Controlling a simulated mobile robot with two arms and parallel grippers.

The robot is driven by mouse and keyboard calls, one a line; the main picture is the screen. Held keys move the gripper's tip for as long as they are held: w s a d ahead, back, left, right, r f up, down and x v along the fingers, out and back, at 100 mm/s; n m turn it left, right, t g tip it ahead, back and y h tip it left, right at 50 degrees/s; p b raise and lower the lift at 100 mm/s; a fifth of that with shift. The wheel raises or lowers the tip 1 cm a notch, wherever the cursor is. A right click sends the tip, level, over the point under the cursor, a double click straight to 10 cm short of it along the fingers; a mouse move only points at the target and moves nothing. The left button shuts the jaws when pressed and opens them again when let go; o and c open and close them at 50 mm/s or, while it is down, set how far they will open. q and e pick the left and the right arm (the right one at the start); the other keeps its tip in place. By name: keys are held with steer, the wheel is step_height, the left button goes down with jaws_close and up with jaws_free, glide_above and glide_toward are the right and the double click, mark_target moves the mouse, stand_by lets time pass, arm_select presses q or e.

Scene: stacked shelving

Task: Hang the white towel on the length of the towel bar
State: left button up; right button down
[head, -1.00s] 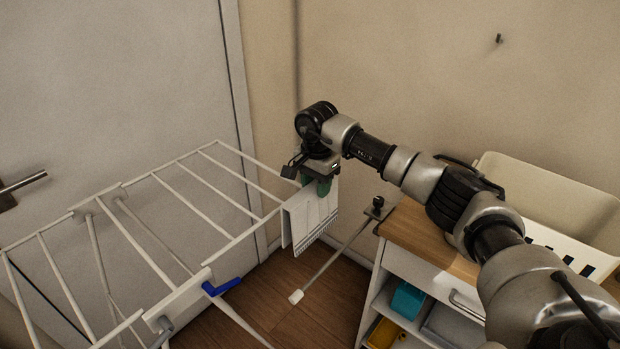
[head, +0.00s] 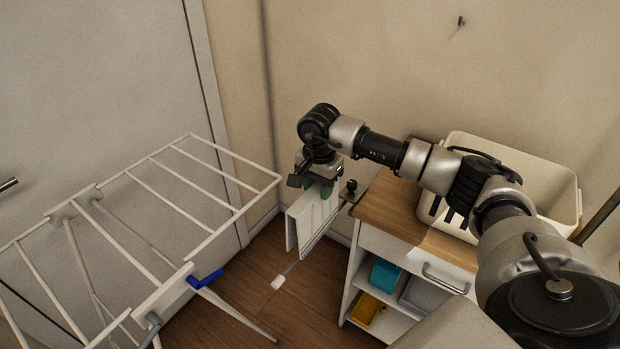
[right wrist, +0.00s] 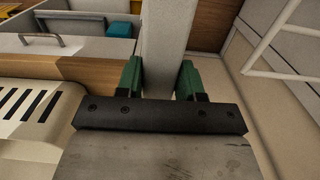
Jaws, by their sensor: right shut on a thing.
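The white towel (head: 313,217) hangs folded and upright below my right gripper (head: 322,187), beside the wooden-topped cart. In the right wrist view my right gripper (right wrist: 161,80) has its green fingers on either side of the towel's pale top edge (right wrist: 165,40). The towel bar (head: 291,268) is a thin rod reaching out from a dark mount (head: 349,189) at the cart's side, with a white end cap (head: 278,282). The towel overlaps and hides the bar's middle; I cannot tell whether they touch. My left gripper is not in view.
A white drying rack (head: 190,200) stands at the left, close to the towel. The cart (head: 400,225) carries a cream bin (head: 565,190) on top and teal and yellow bins on its shelves. Walls close off the back.

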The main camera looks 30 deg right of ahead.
step_height(320, 180, down, 2)
steer(key=shift+f+b, duration=0.15)
steer(key=shift+b, duration=1)
steer(key=shift+f+b, duration=5.45)
steer(key=shift+f, duration=1.35)
steer(key=c, duration=0.6)
jaws_free()
step_height(320, 180, up, 11)
steer(key=shift+f+b, duration=0.1)
steer(key=shift+b, duration=0.3)
